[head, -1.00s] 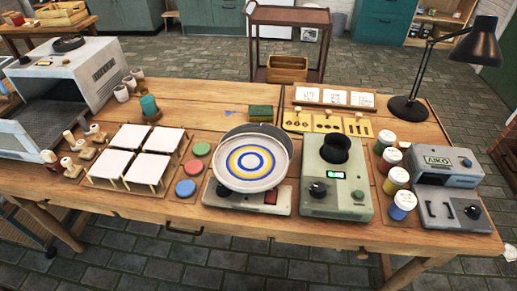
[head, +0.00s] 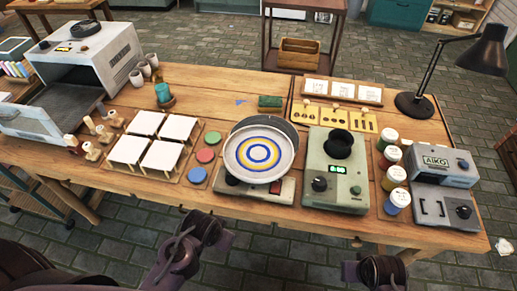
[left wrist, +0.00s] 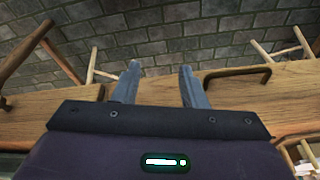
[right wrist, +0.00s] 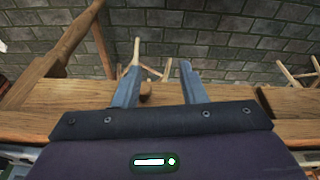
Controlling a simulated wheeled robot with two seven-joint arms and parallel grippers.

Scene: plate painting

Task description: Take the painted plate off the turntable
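The painted plate (head: 287,169) is white with blue and yellow rings. In the head view it rests on the turntable (head: 284,191), a pale unit with a red switch at the front middle of the table. A dark grey round edge shows behind the plate. My left gripper (left wrist: 160,70) and right gripper (right wrist: 160,68) each show two spread fingers with nothing held between them. Both wrist views show the table's front edge and the floor, not the plate. In the head view my arms show low in the picture, apart from the plate.
White tiles (head: 181,128) on small stands and round colour pots (head: 206,155) lie left of the turntable. A machine with a dark cup (head: 336,177) stands close on its right. Paint jars (head: 397,201), a grey AIKO unit (head: 444,190) and a lamp (head: 484,51) are farther right.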

